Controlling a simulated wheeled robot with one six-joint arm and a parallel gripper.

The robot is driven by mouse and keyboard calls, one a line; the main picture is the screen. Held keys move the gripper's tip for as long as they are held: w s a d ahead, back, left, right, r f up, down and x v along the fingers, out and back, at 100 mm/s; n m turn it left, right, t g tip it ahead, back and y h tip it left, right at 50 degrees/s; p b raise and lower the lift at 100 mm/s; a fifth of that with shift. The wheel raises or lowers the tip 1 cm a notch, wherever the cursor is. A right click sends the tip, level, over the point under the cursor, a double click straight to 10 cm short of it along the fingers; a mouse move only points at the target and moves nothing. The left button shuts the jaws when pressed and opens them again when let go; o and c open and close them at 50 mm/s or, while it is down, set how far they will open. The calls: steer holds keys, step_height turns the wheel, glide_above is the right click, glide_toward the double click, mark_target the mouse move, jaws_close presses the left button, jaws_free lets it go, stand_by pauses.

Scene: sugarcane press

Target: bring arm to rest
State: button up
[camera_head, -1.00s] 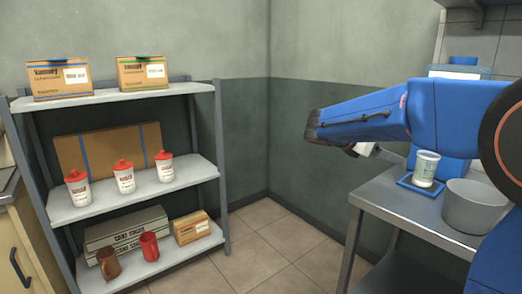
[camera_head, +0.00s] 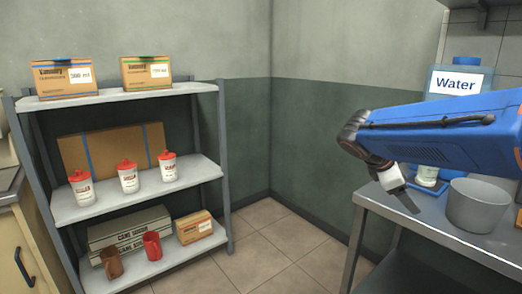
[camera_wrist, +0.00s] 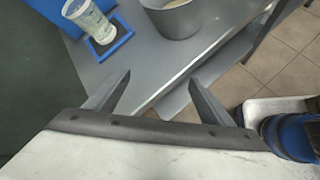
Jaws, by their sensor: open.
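My blue arm reaches in from the right in the head view. My gripper (camera_head: 408,198) points down and to the right near the left edge of the steel table (camera_head: 390,204). In the wrist view my gripper (camera_wrist: 158,92) has its two fingers spread apart with nothing between them. It is open and empty above the table's edge.
A grey pot (camera_head: 478,206) and a cup (camera_wrist: 88,20) on a blue tray (camera_wrist: 112,42) stand on the table. A water dispenser (camera_head: 455,82) is behind. A shelf (camera_head: 85,208) holds boxes, red-lidded containers and mugs. Floor between is clear.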

steer(key=s+a+f+m+y, duration=0.3)
steer(key=s+f+m, duration=0.1)
steer(key=s, duration=0.3)
steer(key=s+a+f+m+t+y, duration=0.1)
steer(key=s+a+f+m+y, duration=0.2)
steer(key=s, duration=0.5)
steer(key=s+a+f+m+t+y, duration=0.1)
steer(key=s+a+f+m+y, duration=0.1)
steer(key=s+a+f+m, duration=0.2)
steer(key=s+f+m, duration=0.2)
steer(key=s+m, duration=0.2)
steer(key=shift+a+f+y, duration=0.25)
steer(key=shift+a+y, duration=0.15)
